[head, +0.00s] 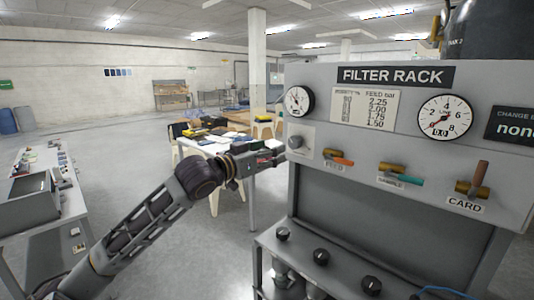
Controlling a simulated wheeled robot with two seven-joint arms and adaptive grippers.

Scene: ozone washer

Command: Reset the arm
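My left arm comes in from the lower left and reaches toward the filter rack panel (340,190). My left gripper (276,154) is at the panel's left edge, just left of the round grey knob (295,142). Its fingers are small and dark here, and I cannot tell whether they are open or whether they touch the knob. My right arm and gripper are not in view.
The panel carries a left gauge (299,100), a right gauge (445,116), an orange FEED valve (338,158), a teal SAMPLE valve (400,174) and a CARD valve (472,184). A cluttered table (207,146) stands behind my arm. A bench (62,190) is at left.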

